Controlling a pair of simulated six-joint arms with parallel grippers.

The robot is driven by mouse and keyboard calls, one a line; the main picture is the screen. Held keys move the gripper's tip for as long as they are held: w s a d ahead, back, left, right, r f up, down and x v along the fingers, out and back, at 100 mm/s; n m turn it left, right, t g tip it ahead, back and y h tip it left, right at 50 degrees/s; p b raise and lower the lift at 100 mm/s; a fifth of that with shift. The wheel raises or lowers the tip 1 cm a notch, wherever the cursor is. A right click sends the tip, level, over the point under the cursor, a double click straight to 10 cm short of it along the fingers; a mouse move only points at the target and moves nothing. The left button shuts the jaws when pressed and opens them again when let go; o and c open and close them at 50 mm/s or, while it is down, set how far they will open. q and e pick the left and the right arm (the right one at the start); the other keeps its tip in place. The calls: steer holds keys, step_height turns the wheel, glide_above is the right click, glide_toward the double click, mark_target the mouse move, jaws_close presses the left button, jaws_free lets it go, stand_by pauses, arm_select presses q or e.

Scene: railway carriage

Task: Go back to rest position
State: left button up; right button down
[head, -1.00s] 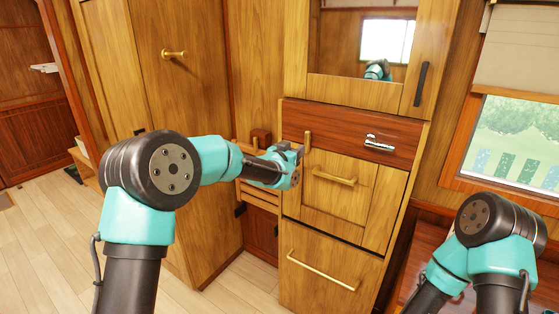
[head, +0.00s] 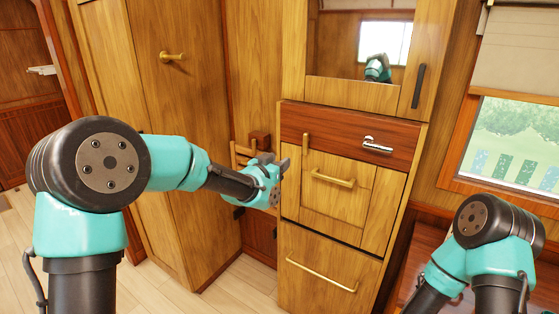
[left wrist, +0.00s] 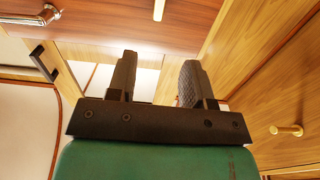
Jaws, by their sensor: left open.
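My left gripper (head: 275,163) is in front of the left edge of the wooden cabinet, a little left of its dark red-brown top panel (head: 345,131). In the left wrist view its two dark fingers (left wrist: 158,80) stand apart with nothing between them. The gripper appears clear of the brass upright handle (head: 306,143) on the cabinet. My right arm shows at the lower right, bent at the elbow; its gripper is out of the picture.
The panel carries a chrome handle (head: 378,146). Below are a front with a brass handle (head: 333,178) and a lower drawer (head: 320,271), both shut. A tall wardrobe door (head: 170,110) stands at left. A window (head: 510,145) is at right. Floor at lower left is open.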

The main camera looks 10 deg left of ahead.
arm_select(q)
steer(key=s+a+f+n+g+y, duration=0.1)
steer(key=s+a+f+g, duration=0.2)
steer(key=f, duration=0.8)
steer(key=s+a+f+n+g+y, duration=0.1)
steer(key=s+a+f+n+g, duration=0.3)
steer(key=f, duration=0.6)
steer(key=s+a+f+m+y, duration=0.15)
steer(key=s+f, duration=0.35)
steer(key=f, duration=0.6)
steer(key=s+a+f+n+g, duration=0.1)
steer(key=s+f+g, duration=0.1)
steer(key=s+f, duration=0.3)
steer(key=s+a+f+n+g, duration=0.1)
steer(key=s+f, duration=0.4)
steer(key=s, duration=0.7)
steer(key=s+a+f+n+g, duration=0.2)
steer(key=s+f+g, duration=0.3)
steer(key=s, duration=0.4)
steer(key=shift+s+a+f+y, duration=0.2)
steer(key=shift+a+f+y, duration=0.25)
steer(key=shift+a, duration=0.3)
